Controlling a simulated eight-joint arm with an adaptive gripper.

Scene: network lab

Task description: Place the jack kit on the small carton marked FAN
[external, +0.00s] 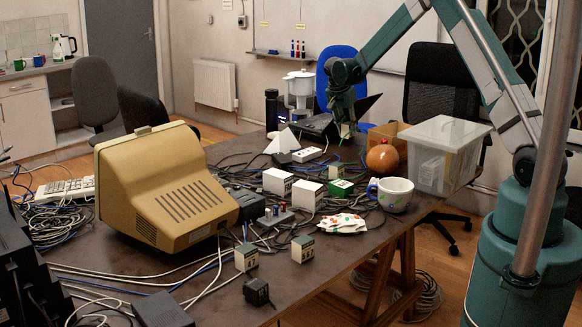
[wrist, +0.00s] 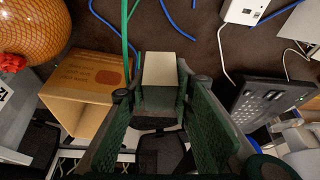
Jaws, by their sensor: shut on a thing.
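My gripper (wrist: 160,104) is shut on a small box with a pale top and dark green side (wrist: 160,68), which seems to be the jack kit; its label is not readable. In the external view my gripper (external: 345,128) is over the back of the table, left of the cardboard box, and the held box hardly shows. Several small cartons stand mid-table: a white one (external: 278,182), another white one (external: 307,195) and a green-and-white one (external: 340,188). I cannot read which carton says FAN.
An open cardboard box (wrist: 82,88) and an orange netted round thing (wrist: 35,35) are left of my gripper in the wrist view. A clear bin (external: 441,152), a mug (external: 391,194), a beige monitor (external: 165,190) and loose cables crowd the table.

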